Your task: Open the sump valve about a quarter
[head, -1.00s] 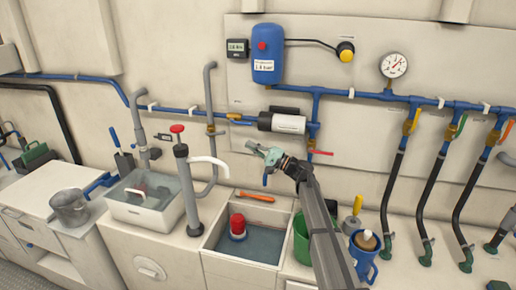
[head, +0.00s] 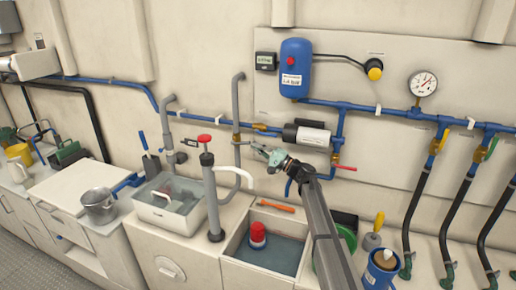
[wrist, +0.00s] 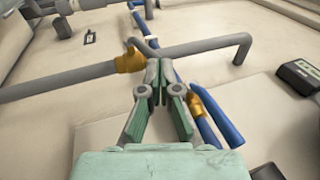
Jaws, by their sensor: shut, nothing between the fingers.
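I cannot read which valve is marked as the sump valve. The nearest to my gripper is a brass valve (head: 237,138) on the upright grey pipe (head: 236,105); a thin grey lever seems to reach from it towards the fingers. In the wrist view its brass body (wrist: 130,62) is just left of the fingertips. My gripper (head: 257,150), pale green, is just right of that pipe in the head view. Its fingers (wrist: 159,68) are shut and empty, tips close together. Contact with the lever cannot be told.
A second brass valve (wrist: 197,103) sits on the blue pipe close by. A red-handled valve (head: 343,167) is to the right. Below are a hand pump (head: 210,190), a sink (head: 165,213) and an open well with a red-topped float (head: 257,236). A white filter cylinder (head: 311,136) is near my arm.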

